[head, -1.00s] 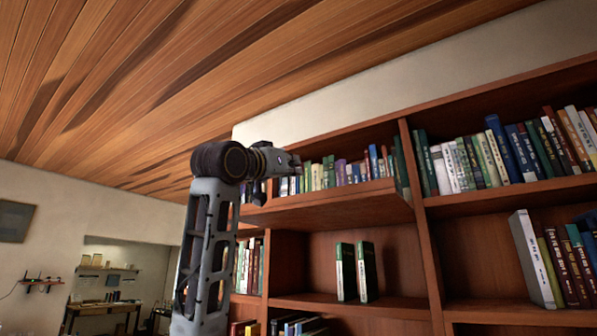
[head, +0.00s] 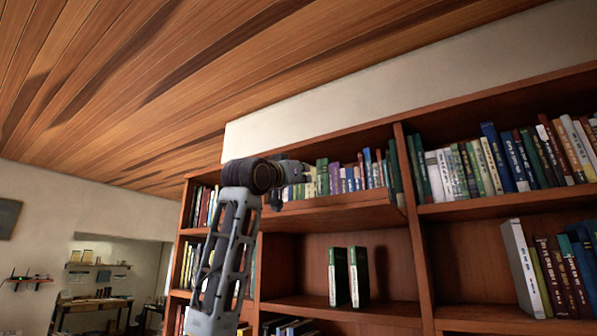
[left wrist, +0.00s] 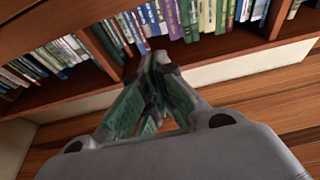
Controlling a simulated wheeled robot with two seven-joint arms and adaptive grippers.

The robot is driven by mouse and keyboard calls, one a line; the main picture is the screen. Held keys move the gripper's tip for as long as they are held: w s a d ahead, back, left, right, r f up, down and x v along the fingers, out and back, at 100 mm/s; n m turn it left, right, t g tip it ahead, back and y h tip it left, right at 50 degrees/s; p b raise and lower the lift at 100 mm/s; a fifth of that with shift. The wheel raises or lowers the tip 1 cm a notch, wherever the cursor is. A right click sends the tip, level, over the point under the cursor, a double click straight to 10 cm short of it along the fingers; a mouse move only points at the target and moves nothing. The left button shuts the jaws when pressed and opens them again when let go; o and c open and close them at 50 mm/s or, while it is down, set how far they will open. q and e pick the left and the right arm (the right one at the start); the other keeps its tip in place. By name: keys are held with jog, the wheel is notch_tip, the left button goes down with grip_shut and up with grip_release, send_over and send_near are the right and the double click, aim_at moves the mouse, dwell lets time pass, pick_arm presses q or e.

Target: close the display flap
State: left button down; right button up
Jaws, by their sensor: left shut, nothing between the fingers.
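A wooden board, which looks like the display flap (head: 335,216), juts out below the upper middle row of books and above an open compartment. Its hinge is not clearly visible. My left gripper (head: 308,174) is in front of the upper row of books, above the board's left part; the arm hides its left end. Whether it touches anything cannot be told. In the left wrist view its fingers (left wrist: 156,62) meet at the tips with nothing between them, and books lie beyond. My right gripper is not in view.
Two green books (head: 348,276) stand in the open compartment below the board. Tall bookcase sections with upright books (head: 470,168) flank it. A wooden upright (head: 412,230) divides the middle from the right section. A desk (head: 95,303) is far off at left.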

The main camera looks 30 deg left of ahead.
pick_arm(q)
jog(key=shift+w+f+p, duration=0.15)
jog(key=shift+f+p, duration=0.05)
jog(key=shift+f, duration=0.75)
jog(key=shift+w+f+p, duration=0.15)
jog(key=shift+f, duration=0.8)
jog(key=shift+f, duration=0.25)
